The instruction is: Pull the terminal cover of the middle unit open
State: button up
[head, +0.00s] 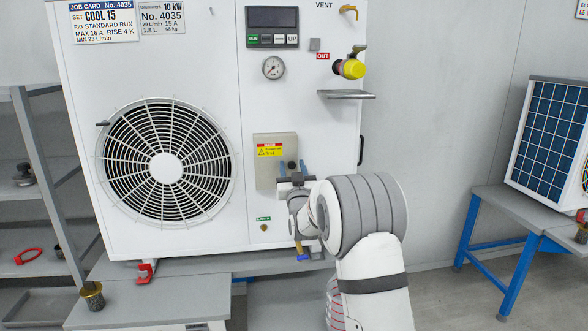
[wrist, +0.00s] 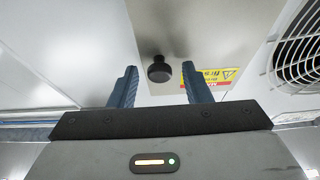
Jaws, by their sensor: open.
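The terminal cover (head: 264,172) is a beige plate with a yellow and red warning label, low on the front of the large white unit, right of its fan. It looks flat against the unit. In the wrist view, the cover (wrist: 205,30) carries a round black knob (wrist: 160,70) and the label, which appears upside down. My gripper (head: 291,167) is in front of the cover's lower right part and hides some of it. In the wrist view, the open blue fingers of my gripper (wrist: 159,76) stand on either side of the knob, apart from it.
The round fan grille (head: 166,168) is left of the cover. A small grey shelf (head: 346,95) and a yellow-capped valve (head: 350,69) stick out at upper right. A shelf rack (head: 40,150) stands left. A bench (head: 510,205) with another unit (head: 552,135) stands right.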

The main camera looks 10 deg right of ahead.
grip_shut()
dwell(0.4)
jog(key=shift+d, duration=0.15)
jog(key=shift+d+h, duration=0.2)
jog(key=shift+h, duration=0.2)
jog(key=shift+a+m, duration=0.1)
jog(key=shift+m, duration=0.2)
